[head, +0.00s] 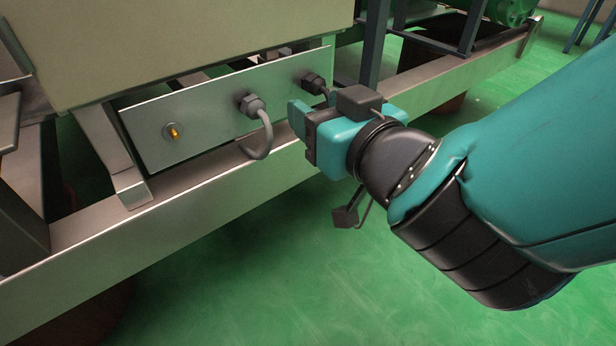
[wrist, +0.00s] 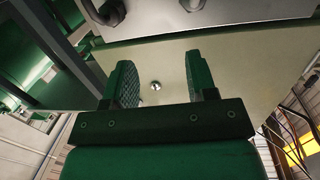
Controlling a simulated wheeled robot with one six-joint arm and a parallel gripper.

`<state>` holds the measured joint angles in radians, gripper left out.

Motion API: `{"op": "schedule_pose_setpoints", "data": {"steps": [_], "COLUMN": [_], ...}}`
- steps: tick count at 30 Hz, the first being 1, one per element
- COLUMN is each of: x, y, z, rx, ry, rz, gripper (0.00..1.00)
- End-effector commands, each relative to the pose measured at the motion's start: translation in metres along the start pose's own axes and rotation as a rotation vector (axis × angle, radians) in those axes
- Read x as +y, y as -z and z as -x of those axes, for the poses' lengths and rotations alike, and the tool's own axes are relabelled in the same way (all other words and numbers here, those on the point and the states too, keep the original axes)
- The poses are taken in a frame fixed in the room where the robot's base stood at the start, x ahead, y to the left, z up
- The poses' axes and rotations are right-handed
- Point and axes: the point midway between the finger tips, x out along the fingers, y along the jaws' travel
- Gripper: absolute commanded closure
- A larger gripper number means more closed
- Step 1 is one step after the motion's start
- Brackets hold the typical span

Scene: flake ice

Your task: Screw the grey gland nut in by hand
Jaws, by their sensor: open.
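A grey gland nut (head: 252,104) sits in the middle of the metal panel, with a grey cable looping down from it. A second, darker gland (head: 315,83) is at the panel's right end, its cable partly hidden behind my gripper (head: 304,112). My gripper is open and empty, in front of the panel's right part and to the right of the grey nut. In the wrist view the two fingers of my gripper (wrist: 160,80) stand apart with nothing held between them. A gland (wrist: 104,13) shows at the top edge there, cut off and beyond the fingertips.
An amber-centred round fitting (head: 173,132) is at the panel's left end. A pale cabinet (head: 190,45) stands above the panel (head: 210,125). A metal frame rail (head: 190,205) runs below. In the wrist view a small shiny round thing (wrist: 156,86) shows between the fingers. Green floor is open in front.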

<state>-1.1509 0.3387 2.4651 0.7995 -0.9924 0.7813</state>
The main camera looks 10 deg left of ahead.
Motion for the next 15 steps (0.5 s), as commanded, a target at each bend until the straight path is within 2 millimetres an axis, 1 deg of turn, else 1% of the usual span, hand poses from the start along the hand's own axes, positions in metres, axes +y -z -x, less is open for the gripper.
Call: {"op": "schedule_pose_setpoints", "data": {"steps": [1, 4, 8, 11, 15], "x": [-0.010, -0.024, -0.033, -0.035, -0.036], "y": [-0.024, -0.033, -0.036, -0.033, -0.029], "z": [-0.002, -0.003, -0.003, -0.006, -0.014], "rx": [0.021, 0.057, 0.078, 0.082, 0.081], "ry": [0.034, 0.084, 0.117, 0.121, 0.120], "rz": [0.012, 0.029, 0.039, 0.042, 0.042], "gripper": [0.48, 0.48, 0.48, 0.48, 0.48]}}
